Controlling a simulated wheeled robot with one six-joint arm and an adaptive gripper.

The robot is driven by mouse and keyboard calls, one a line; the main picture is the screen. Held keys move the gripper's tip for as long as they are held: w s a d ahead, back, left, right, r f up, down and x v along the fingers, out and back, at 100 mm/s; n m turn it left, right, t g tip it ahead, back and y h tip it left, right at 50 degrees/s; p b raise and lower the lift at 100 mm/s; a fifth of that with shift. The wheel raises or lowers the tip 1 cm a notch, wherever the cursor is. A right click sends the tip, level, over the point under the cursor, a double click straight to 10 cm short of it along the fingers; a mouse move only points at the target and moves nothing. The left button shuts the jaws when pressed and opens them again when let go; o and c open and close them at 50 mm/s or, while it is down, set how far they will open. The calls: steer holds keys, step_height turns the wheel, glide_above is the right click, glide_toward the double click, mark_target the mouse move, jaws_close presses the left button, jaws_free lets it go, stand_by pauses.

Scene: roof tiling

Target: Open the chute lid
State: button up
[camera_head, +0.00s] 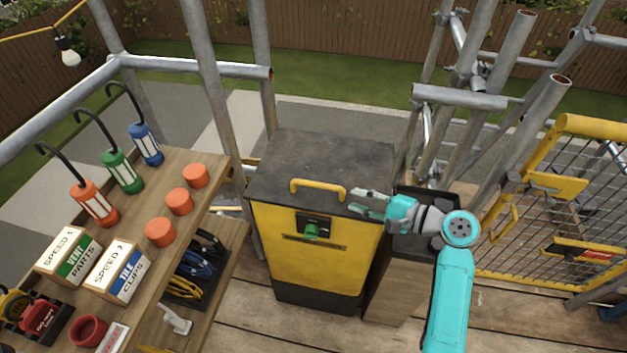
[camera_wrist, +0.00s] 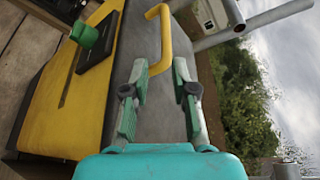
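The chute is a yellow box (camera_head: 345,255) with a dark lid (camera_head: 325,155), which lies flat and shut on top. A yellow handle (camera_head: 318,189) stands on the lid near its front edge; it also shows in the wrist view (camera_wrist: 166,35). A green knob (camera_head: 311,231) on a black plate is on the yellow front; the knob also shows in the wrist view (camera_wrist: 84,34). My gripper (camera_head: 357,202) is just right of the handle.
A wooden shelf (camera_head: 217,172) at left carries lamps, orange cups and labelled boxes. A black bin (camera_head: 410,247) on a wooden stand is right of the chute. Scaffold poles (camera_head: 460,100) and a yellow mesh gate (camera_head: 560,215) stand at right.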

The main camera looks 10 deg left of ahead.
mark_target(328, 188)
steer(key=shift+w+a+r, duration=0.25)
steer(key=shift+a, duration=0.05)
steer(key=shift+w+a, duration=0.25)
steer(key=shift+a, duration=0.3)
steer(key=x, duration=1)
steer(key=shift+s, duration=0.1)
jaws_close()
